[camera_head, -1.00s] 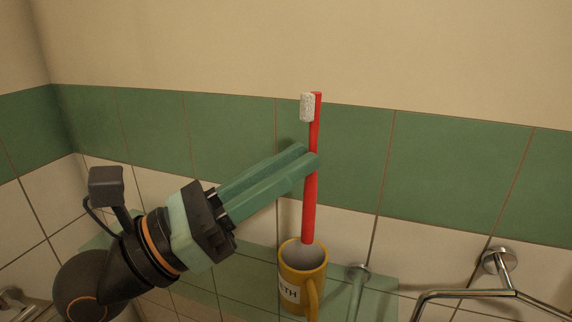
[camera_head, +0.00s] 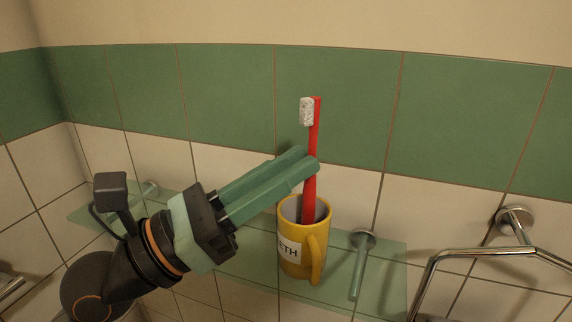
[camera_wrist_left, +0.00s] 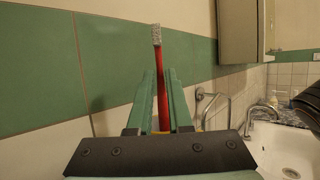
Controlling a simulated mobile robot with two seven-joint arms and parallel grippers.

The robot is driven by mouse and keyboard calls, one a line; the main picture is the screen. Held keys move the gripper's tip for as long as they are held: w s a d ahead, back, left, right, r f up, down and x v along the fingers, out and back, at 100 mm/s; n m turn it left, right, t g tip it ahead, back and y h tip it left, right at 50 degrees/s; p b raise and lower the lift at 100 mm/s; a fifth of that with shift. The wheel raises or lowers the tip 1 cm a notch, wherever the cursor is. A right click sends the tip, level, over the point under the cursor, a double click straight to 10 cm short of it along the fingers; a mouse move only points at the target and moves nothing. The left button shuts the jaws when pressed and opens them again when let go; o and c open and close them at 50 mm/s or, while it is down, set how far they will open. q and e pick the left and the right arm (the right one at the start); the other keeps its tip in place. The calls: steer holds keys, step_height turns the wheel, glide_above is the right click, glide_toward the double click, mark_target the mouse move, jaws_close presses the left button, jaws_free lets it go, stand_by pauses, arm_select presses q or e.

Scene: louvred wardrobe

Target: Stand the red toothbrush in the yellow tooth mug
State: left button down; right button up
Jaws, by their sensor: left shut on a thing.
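The red toothbrush (camera_head: 311,180) stands nearly upright with its white bristles at the top. My left gripper (camera_head: 309,162) is shut on its handle, a little above the mug. The yellow tooth mug (camera_head: 315,245) stands on the glass shelf (camera_head: 250,262), its handle towards me and a white label on its side. The toothbrush's lower end is inside the mug's opening; whether it touches the bottom is hidden. In the left wrist view the toothbrush (camera_wrist_left: 162,85) rises between the fingers of my left gripper (camera_wrist_left: 161,78). My right gripper is not in view.
A shelf bracket (camera_head: 360,260) is to the right of the mug. A chrome rail (camera_head: 480,252) is on the wall at the right. The tiled wall (camera_head: 230,100) is close behind. A white basin (camera_wrist_left: 285,150) and tap (camera_wrist_left: 262,112) show in the left wrist view.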

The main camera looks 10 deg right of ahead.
arm_select(q)
steer(key=c, duration=0.8)
jaws_free()
steer(key=shift+o, duration=0.2)
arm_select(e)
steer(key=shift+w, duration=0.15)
